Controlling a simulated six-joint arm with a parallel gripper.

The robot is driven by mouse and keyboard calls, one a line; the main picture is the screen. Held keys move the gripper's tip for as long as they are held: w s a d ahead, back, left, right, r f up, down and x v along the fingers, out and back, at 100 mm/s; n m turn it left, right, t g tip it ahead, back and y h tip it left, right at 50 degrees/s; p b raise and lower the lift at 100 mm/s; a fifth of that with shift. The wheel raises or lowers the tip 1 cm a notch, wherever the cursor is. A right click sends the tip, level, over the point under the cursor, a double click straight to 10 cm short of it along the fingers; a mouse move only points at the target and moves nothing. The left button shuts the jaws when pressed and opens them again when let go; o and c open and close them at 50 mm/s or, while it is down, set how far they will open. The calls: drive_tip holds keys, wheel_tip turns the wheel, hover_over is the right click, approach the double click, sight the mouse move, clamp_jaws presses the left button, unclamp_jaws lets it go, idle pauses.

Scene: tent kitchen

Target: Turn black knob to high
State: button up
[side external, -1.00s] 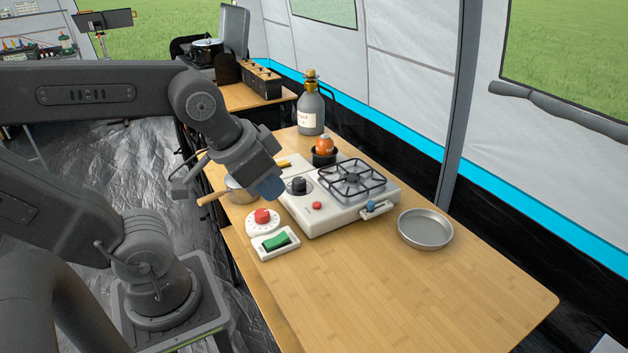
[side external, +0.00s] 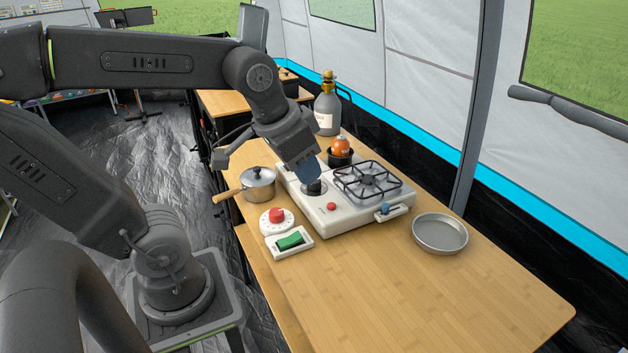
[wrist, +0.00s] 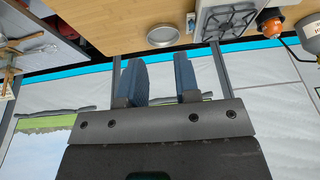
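The black knob (side external: 314,187) sits on a dark round plate at the left part of the white camping stove (side external: 345,217) in the side view. My gripper (side external: 306,172) points downward just above and behind the knob, its blue fingers overlapping the knob's upper edge in the picture. I cannot tell whether they touch it. In the wrist view my gripper's (wrist: 157,60) two blue fingers stand apart with an empty gap between them. The stove also shows at the top of the wrist view (wrist: 212,22); I cannot make out the knob there.
A red knob on a white dial (side external: 277,219) and a green switch (side external: 290,241) lie front-left of the stove. A lidded pot (side external: 257,186) stands left. A round metal pan (side external: 440,234) is at right, an orange canister (side external: 341,146) and grey bottle (side external: 327,112) behind. The front right table is clear.

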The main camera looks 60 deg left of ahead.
drive_tip(key=shift+o, duration=1.4)
drive_tip(key=w+a+g, duration=0.1)
drive_tip(key=w+a, duration=0.4)
drive_tip(key=w, duration=0.1)
drive_tip(key=o, duration=0.3)
drive_tip(key=w+a+f+n+g, duration=0.1)
drive_tip(key=w+a, duration=0.3)
drive_tip(key=a, duration=0.2)
drive_tip(key=shift+w+f, duration=0.2)
drive_tip(key=shift+w, duration=0.2)
drive_tip(key=shift+o, duration=0.6)
drive_tip(key=w+a+f+g, duration=0.1)
drive_tip(key=w+a+f, duration=0.2)
drive_tip(key=a, duration=0.4)
drive_tip(key=shift+w+a+f+g, duration=0.15)
drive_tip(key=shift+w+g, duration=0.1)
drive_tip(key=shift+g, duration=0.05)
drive_tip(key=g+h, duration=0.1)
hover_over(314, 184)
drive_tip(key=a, duration=0.2)
wheel_tip(314, 184, down, 6)
drive_tip(key=f, duration=0.1)
drive_tip(key=shift+n, duration=0.4)
drive_tip(key=f, duration=0.8)
drive_tip(key=w+f, duration=0.1)
drive_tip(key=f, duration=0.4)
drive_tip(key=shift+d, duration=0.15)
drive_tip(key=c, duration=0.9)
